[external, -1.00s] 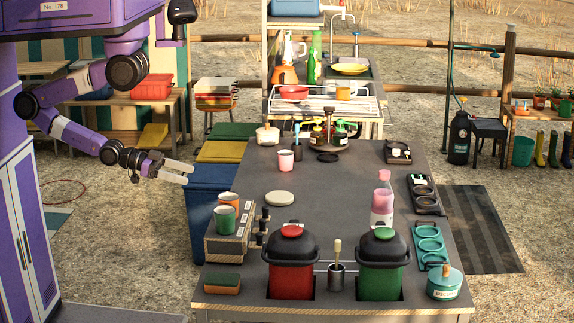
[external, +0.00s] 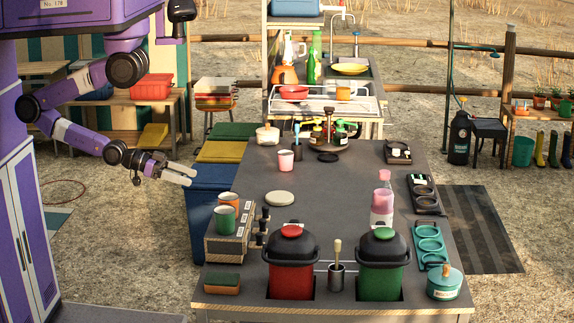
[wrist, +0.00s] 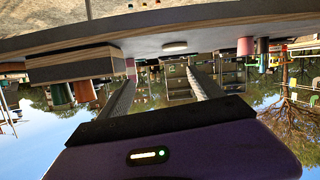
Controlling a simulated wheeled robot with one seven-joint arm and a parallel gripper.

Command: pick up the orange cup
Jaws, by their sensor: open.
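The orange cup (external: 228,198) stands in the raised wooden-sided holder at the left edge of the grey table, behind a green cup (external: 225,220) that hides part of it. My gripper (external: 190,175) is open and empty, to the upper left of the cup in the external view and apart from it, out past the table's left side. In the wrist view, which is upside down, the two fingers (wrist: 165,82) are spread with nothing between them. There the orange cup (wrist: 84,91) shows at the left, beside the green cup (wrist: 60,95).
The blue bin (external: 205,190) stands against the table's left side near my gripper. Black knobs (external: 264,213) stick out beside the holder. Red and green lidded canisters (external: 382,275) stand at the front.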

